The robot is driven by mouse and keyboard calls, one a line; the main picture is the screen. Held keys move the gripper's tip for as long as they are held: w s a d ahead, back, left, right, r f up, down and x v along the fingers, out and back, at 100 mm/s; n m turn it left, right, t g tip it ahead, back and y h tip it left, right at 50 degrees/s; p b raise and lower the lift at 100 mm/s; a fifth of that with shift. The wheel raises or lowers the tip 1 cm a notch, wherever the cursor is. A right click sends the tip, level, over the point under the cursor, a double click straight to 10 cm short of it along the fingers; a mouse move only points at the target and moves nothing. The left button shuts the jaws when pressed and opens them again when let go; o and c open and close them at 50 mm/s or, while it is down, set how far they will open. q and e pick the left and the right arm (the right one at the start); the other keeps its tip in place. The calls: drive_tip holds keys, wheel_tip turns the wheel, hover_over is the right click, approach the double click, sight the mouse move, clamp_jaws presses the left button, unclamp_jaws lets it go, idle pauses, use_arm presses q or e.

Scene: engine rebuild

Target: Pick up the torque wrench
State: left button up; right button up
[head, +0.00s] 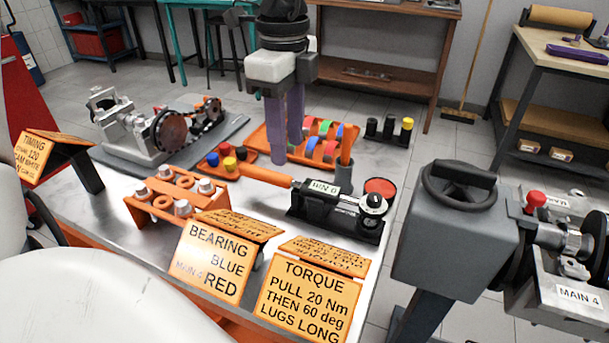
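The torque wrench lies on a black stand (315,214) on the metal bench. Its orange handle (266,176) points left, and a small white label and a round dial head (373,203) show at its right. My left gripper (286,150) points down with two purple fingers over the bench, just above and behind the handle. The fingertips sit at different depths with a gap, so it looks open, and nothing shows between them. Whether a fingertip touches the handle is hard to tell. My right gripper is out of view.
An orange tray (268,148) with coloured bearing shells lies behind the wrench. An upright orange-handled tool (347,146) stands close by it. An orange block of caps (152,209) is left. Signs (312,300) line the front edge. A grey machine (452,245) stands right.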

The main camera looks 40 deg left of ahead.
sight(286, 176)
use_arm(q)
drive_tip(key=f, duration=0.7)
drive_tip(key=shift+s+a+f, duration=0.1)
drive_tip(key=shift+s+a, duration=0.1)
clamp_jaws()
